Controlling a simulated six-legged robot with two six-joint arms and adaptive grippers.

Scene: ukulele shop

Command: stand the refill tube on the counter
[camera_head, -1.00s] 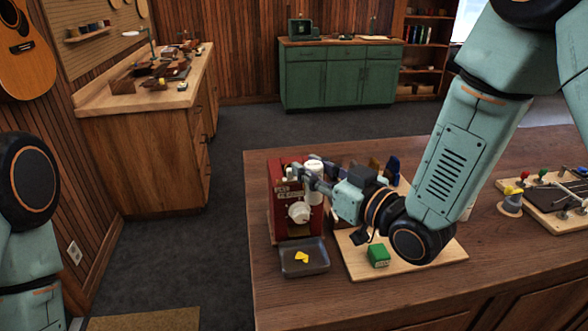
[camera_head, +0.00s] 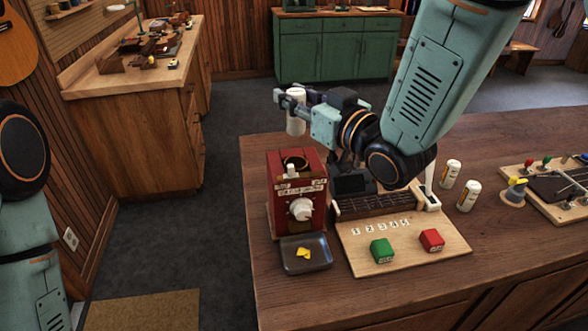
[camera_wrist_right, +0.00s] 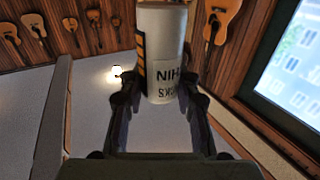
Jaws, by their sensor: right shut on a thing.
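A white tube (camera_head: 296,124), the refill tube as it appears, is in my right gripper (camera_head: 284,99), which is shut on it. The gripper holds it in the air, near upright, above and behind a red machine (camera_head: 300,205) on the wooden counter (camera_head: 270,280). In the right wrist view the white tube (camera_wrist_right: 165,50) sits between the two fingers, with dark lettering and a yellow-black stripe on its side. My left gripper is out of view; only part of the left arm shows at the left edge.
The red machine has a round opening on top and a small grey tray (camera_head: 305,254) with yellow pieces in front. A wooden board (camera_head: 400,240) carries green and red blocks. Two white tubes (camera_head: 450,173) (camera_head: 469,196) stand to its right. The counter's front right is bare.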

